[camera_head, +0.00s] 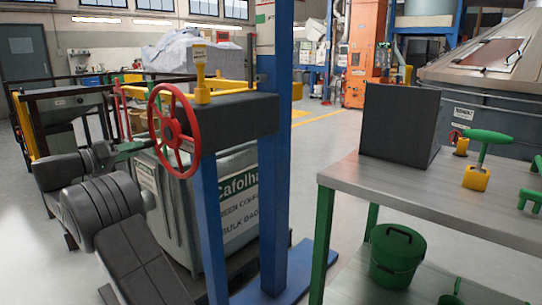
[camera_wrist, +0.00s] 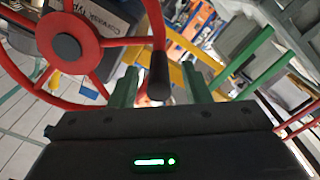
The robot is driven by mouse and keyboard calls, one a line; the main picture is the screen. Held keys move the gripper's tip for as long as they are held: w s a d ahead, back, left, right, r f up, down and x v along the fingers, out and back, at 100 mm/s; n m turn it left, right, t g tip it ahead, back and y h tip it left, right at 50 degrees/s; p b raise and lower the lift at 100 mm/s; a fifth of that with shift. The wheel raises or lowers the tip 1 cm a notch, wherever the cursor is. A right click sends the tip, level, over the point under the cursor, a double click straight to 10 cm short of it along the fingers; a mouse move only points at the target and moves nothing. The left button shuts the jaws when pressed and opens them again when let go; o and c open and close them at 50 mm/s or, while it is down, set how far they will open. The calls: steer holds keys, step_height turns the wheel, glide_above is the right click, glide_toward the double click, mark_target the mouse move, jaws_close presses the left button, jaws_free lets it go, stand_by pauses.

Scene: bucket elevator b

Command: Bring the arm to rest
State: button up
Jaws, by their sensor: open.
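My arm reaches in from the lower left in the head view. My gripper (camera_head: 137,148) has green fingers and is at the left side of a red handwheel (camera_head: 192,130). In the wrist view my gripper (camera_wrist: 163,78) is open, with its two green fingers apart. A black crank handle (camera_wrist: 160,76) on the rim of the red handwheel (camera_wrist: 66,46) shows between the fingers. I cannot tell whether either finger touches it. The handwheel is mounted on a dark box (camera_head: 236,117) on a blue frame (camera_head: 274,190).
A metal-topped bench (camera_head: 440,190) with green legs stands at right. On it are a dark panel (camera_head: 400,122) and a green-handled tool (camera_head: 484,145) on a yellow block. A green bucket (camera_head: 396,256) sits below. A bulk bag (camera_head: 240,205) is behind the wheel. Open floor shows between frame and bench.

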steer(key=shift+x, duration=1.05)
steer(key=shift+s+a, duration=0.1)
